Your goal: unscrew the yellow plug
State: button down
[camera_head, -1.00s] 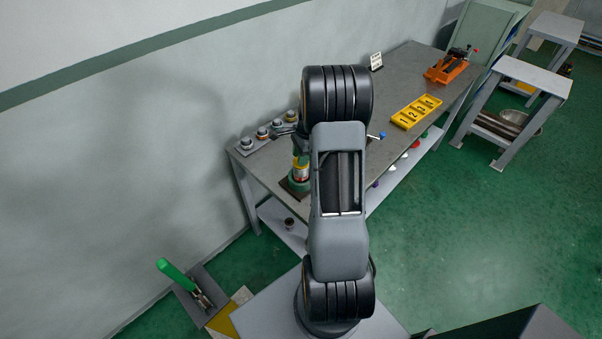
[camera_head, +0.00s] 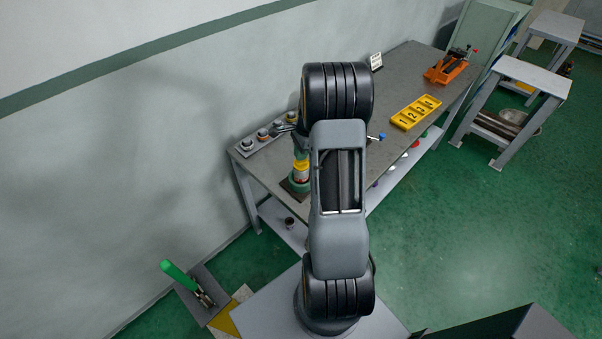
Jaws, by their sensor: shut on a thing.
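The yellow plug (camera_head: 301,165) shows at the top of a short upright pipe piece (camera_head: 300,177). This piece stands in a green vise (camera_head: 297,187) at the near left end of the workbench. My gripper (camera_head: 301,152) is directly above the plug, pointing down, and is shut on it. The fingertips are small and partly hidden by my arm, so their exact grip on the plug is hard to see. My arm also hides the right side of the vise.
A grey rack with several round fittings (camera_head: 263,134) lies along the wall side of the workbench (camera_head: 395,82). A yellow numbered tray (camera_head: 416,112) and an orange vise (camera_head: 447,69) are farther back. A blue-knobbed handle (camera_head: 382,136) shows right of my arm.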

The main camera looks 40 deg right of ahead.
jog(key=shift+a+p+v, duration=0.2)
jog(key=shift+p+v, duration=0.1)
jog(key=shift+v, duration=0.75)
jog(key=shift+r+p, duration=0.25)
jog(key=shift+p, duration=0.05)
jog(key=shift+r+p, duration=0.45)
jog(key=shift+r, duration=0.2)
jog(key=c, duration=1.4)
grip_release()
